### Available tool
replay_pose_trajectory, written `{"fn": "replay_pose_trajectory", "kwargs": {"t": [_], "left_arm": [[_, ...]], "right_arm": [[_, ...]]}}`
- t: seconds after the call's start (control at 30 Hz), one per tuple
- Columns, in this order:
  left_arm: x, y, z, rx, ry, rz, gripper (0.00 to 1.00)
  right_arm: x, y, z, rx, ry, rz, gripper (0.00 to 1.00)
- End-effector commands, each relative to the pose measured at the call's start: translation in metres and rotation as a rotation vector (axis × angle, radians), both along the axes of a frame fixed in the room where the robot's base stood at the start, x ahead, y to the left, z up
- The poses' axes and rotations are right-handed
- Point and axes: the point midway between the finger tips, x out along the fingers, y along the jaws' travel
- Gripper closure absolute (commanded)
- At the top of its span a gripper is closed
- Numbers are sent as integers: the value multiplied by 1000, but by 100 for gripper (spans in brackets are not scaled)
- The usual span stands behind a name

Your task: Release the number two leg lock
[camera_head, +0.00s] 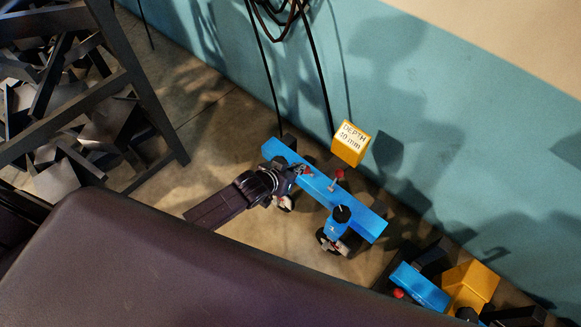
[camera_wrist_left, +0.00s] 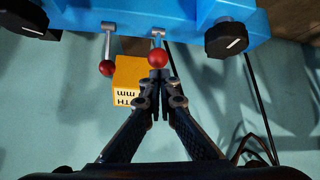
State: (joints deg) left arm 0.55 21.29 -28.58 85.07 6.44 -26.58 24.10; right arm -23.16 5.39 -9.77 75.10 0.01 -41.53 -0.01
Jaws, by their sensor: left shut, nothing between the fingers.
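A blue frame (camera_head: 359,211) on casters carries two levers with red ball ends. In the head view one red ball (camera_head: 340,173) stands clear and the other (camera_head: 307,170) is at my left gripper's tip. My left gripper (camera_head: 299,169) is shut and empty, its arm coming over the frame's left part. In the left wrist view the closed fingertips (camera_wrist_left: 159,75) are right at the middle red ball (camera_wrist_left: 158,57); I cannot tell if they touch. The other red ball (camera_wrist_left: 107,68) is to the left. No leg number is readable. My right gripper is out of view.
A yellow block (camera_head: 350,144) marked "DEPTH 40 mm" stands behind the frame. Black knobs (camera_head: 342,214) sit on the frame. Another blue part (camera_head: 420,287) and a yellow block (camera_head: 470,285) are at the lower right. Black cables (camera_head: 283,12) hang by the teal wall. Dark metal pieces (camera_head: 62,155) fill a rack at left.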

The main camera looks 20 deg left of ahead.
Motion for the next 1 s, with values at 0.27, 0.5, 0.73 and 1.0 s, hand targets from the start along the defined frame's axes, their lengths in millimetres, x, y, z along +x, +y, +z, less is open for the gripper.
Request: {"fn": "replay_pose_trajectory", "kwargs": {"t": [0.27, 0.5, 0.73, 1.0], "left_arm": [[-32, 11, 33, -2, -9, 0, 100], [-51, 17, 53, -3, -13, 0, 100], [-56, 19, 59, -3, -15, -1, 100], [-56, 19, 59, -4, -16, -1, 100]], "right_arm": [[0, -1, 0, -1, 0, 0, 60], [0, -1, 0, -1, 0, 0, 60], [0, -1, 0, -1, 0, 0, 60], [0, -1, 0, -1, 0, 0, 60]]}}
